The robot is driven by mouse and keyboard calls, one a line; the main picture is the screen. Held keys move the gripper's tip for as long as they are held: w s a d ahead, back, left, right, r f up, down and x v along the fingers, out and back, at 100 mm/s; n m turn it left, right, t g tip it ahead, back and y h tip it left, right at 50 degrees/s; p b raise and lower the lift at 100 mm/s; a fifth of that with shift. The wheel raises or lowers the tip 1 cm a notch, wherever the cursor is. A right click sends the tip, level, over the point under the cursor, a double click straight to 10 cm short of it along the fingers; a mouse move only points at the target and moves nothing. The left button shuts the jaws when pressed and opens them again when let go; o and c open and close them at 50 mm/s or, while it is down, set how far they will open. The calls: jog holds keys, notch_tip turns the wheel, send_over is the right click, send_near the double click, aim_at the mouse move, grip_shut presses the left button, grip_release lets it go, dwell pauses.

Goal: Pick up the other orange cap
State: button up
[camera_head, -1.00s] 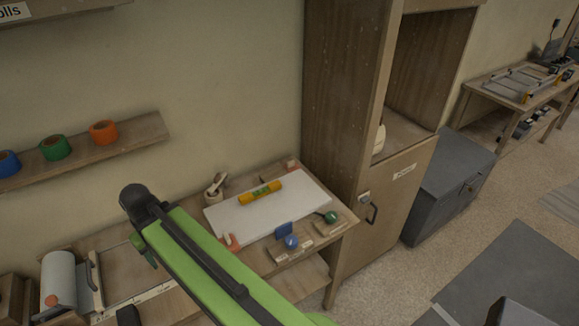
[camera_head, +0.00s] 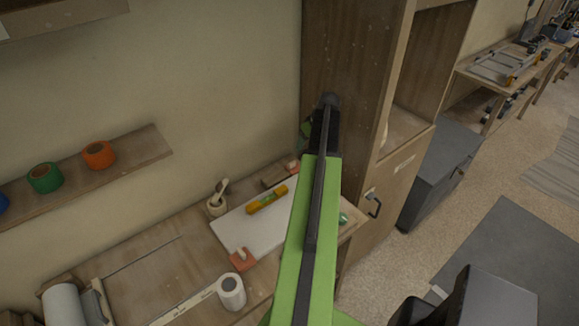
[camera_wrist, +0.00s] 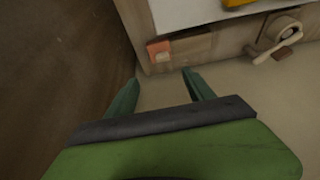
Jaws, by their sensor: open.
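An orange cap (camera_head: 292,167) sits at the back right corner of a white board (camera_head: 225,230) on the wooden bench. In the wrist view an orange cap (camera_wrist: 158,47) shows beside a corner of the white board (camera_wrist: 190,12), beyond my fingertips. Another orange cap (camera_head: 241,259) is at the board's front left corner. My gripper (camera_wrist: 161,84) is open, with nothing between its green fingers. It is apart from the cap in the wrist view. In the head view my arm hides the board's right part.
A yellow level (camera_head: 267,199) lies on the board. A mortar with pestle (camera_head: 217,197) stands behind it, close to the wall. A tall wooden cabinet (camera_head: 345,60) rises at the right and its dark side (camera_wrist: 55,70) fills the wrist view's left. A white roll (camera_head: 231,292) stands in front.

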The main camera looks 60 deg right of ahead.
jog(key=b, duration=1.1)
send_over(293, 163)
jog(key=s+a, duration=0.1)
jog(key=s, duration=0.2)
notch_tip(293, 163, down, 12)
jog(key=shift+w+r, duration=0.1)
jog(key=shift+r, duration=0.15)
jog(key=b+x, duration=0.5)
jog(key=shift+w+d+f, duration=0.15)
grip_shut()
